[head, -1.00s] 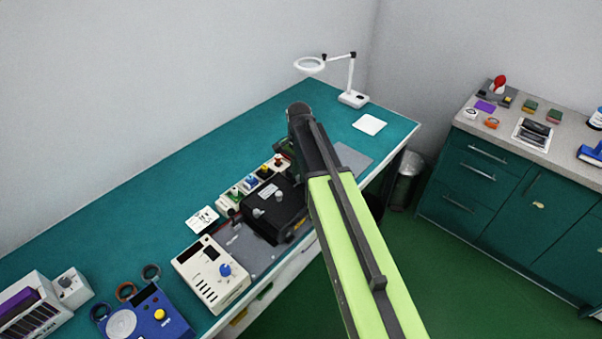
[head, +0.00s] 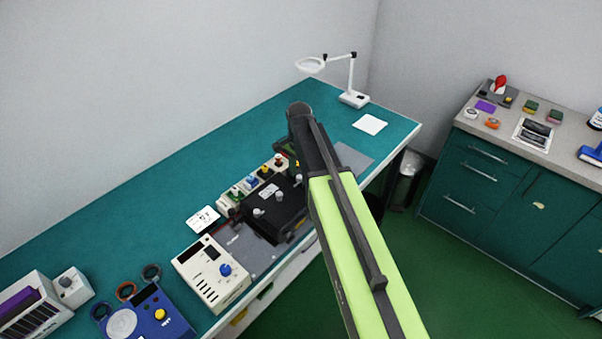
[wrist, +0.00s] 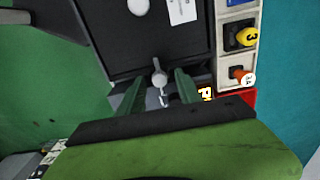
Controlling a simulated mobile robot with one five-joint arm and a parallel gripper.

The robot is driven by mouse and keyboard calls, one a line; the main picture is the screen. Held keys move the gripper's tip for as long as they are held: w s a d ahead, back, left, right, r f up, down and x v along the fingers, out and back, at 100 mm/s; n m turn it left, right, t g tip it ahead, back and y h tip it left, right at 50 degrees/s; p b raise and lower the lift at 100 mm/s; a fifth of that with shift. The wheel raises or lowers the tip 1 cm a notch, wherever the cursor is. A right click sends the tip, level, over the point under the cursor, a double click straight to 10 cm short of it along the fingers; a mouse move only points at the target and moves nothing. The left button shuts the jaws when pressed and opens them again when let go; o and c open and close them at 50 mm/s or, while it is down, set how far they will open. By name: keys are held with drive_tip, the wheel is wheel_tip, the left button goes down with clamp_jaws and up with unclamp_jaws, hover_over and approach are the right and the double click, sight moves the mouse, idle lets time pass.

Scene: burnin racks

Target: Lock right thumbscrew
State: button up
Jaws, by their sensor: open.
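A black box (head: 270,209) lies on the bench with small grey knobs on its top. In the head view, the right thumbscrew (head: 299,181) is the grey knob at its far right end, close beside my arm. In the wrist view, a grey thumbscrew (wrist: 159,76) with a lever-like head stands near the edge of the black box (wrist: 150,42). My gripper (wrist: 160,82) is open, with its two green fingers to either side of this thumbscrew. I cannot tell whether they touch it. The fingertips are mostly hidden behind my arm in the head view.
A row of coloured connectors (head: 251,181) runs along the back of the box. A cream meter with a blue knob (head: 211,273) stands to the left. The bench beyond is mostly clear.

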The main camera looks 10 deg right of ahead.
sight(299, 176)
drive_tip(key=shift+r, duration=0.1)
wheel_tip(299, 176, up, 17)
drive_tip(key=p, duration=1.7)
drive_tip(key=shift+r, duration=0.1)
